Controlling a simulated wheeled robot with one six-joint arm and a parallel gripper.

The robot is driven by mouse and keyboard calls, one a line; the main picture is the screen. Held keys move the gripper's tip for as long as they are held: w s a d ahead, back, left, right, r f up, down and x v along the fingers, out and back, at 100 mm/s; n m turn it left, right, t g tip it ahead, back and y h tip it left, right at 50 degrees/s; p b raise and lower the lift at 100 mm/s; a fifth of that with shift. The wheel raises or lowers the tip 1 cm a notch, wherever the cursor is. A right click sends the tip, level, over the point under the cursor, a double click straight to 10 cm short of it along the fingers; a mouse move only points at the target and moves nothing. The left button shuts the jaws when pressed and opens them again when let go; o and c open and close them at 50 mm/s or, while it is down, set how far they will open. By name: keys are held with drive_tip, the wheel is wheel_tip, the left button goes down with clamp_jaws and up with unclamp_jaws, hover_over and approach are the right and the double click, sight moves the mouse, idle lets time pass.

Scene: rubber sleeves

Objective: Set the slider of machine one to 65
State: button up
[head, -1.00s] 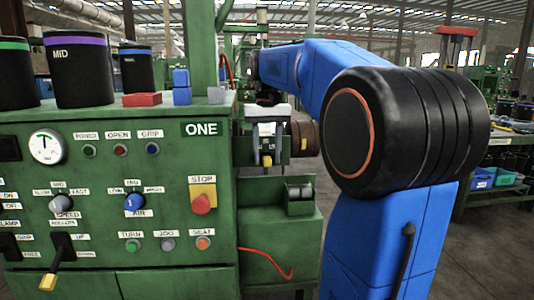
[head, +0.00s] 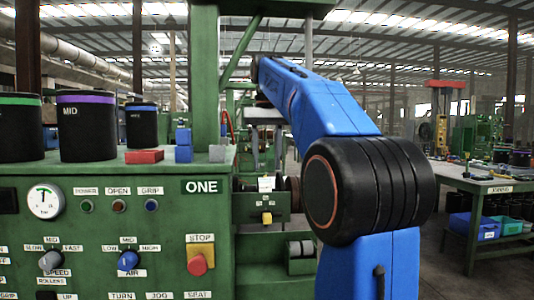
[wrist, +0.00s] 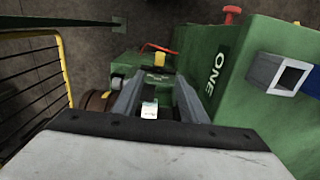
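Machine one (head: 212,215) is the green cabinet marked ONE at the left; its side shows at the right of the wrist view (wrist: 225,90). Beside it stands a lower green unit with a yellow knob (head: 267,218); the knob also shows past the fingers in the wrist view (wrist: 159,60). A small white block (head: 265,184) is above the knob, and a white piece shows between my fingers in the wrist view (wrist: 150,110). I cannot tell which part is the slider or read its scale. My gripper (wrist: 158,80) has its grey fingers apart, with neither visibly closed on anything.
A red stop button (head: 198,264) sits on the panel near its right edge. Black sleeves (head: 88,130) and red and blue blocks (head: 144,156) stand on top. A yellow rail (wrist: 66,70) is left in the wrist view. A table (head: 490,183) stands at the far right.

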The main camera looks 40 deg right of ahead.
drive_tip(key=shift+r, duration=1)
